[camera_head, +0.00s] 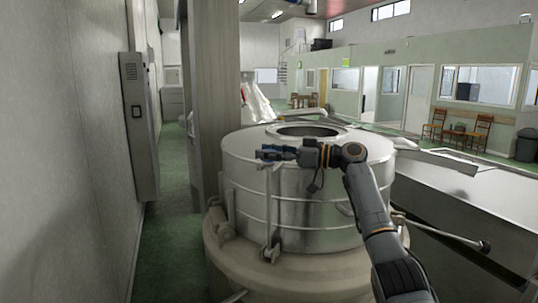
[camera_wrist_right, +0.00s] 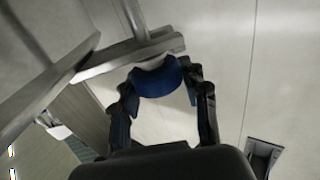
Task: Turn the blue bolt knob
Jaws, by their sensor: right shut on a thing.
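The blue bolt knob (camera_wrist_right: 157,80) sits at the end of a metal rod in the right wrist view. My right gripper (camera_wrist_right: 160,90) has its two black fingers on either side of the knob and is shut on it. In the head view my right gripper (camera_head: 273,153) reaches from the right over the steel vat (camera_head: 320,205), at the top of a vertical metal bolt (camera_head: 272,215) on the vat's front. The knob is mostly covered by the fingers there. My left gripper is in neither view.
A grey pillar (camera_head: 217,90) stands just left of the vat, with a wall cabinet (camera_head: 140,115) further left. The vat's top has a round opening (camera_head: 305,131). A steel trough (camera_head: 470,205) lies to the right. Green floor (camera_head: 170,230) is clear at the left.

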